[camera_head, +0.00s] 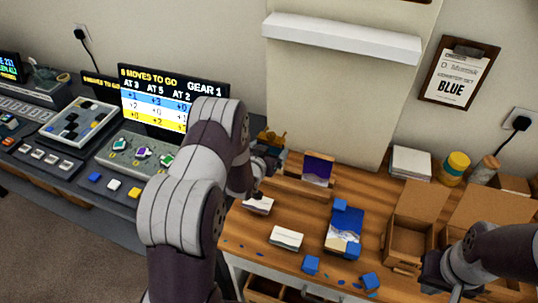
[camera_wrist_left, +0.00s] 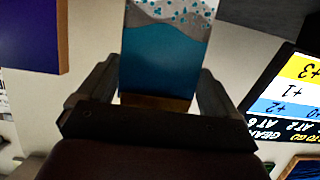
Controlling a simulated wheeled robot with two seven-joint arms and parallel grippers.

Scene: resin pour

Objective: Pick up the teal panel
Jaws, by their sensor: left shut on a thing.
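The teal panel (camera_wrist_left: 160,58) stands between the two fingers of my left gripper (camera_wrist_left: 156,75) in the left wrist view. It has a teal body, a grey wavy band, a pale speckled end and a brown edge near the palm. My left gripper is shut on it. In the head view my left gripper (camera_head: 258,180) is near the left end of the wooden rack (camera_head: 300,190), mostly behind my own arm; I cannot make out the teal panel there. My right gripper (camera_head: 438,272) is low at the right by the cardboard boxes; its fingers are not clear.
A purple panel (camera_head: 317,170) stands in the rack. A blue-and-white panel (camera_head: 345,225) with blue blocks lies on the wooden table, near white cards (camera_head: 286,238) and loose blue blocks (camera_head: 311,264). An open box (camera_head: 408,240) stands right. A grey console with screens (camera_head: 160,95) is left.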

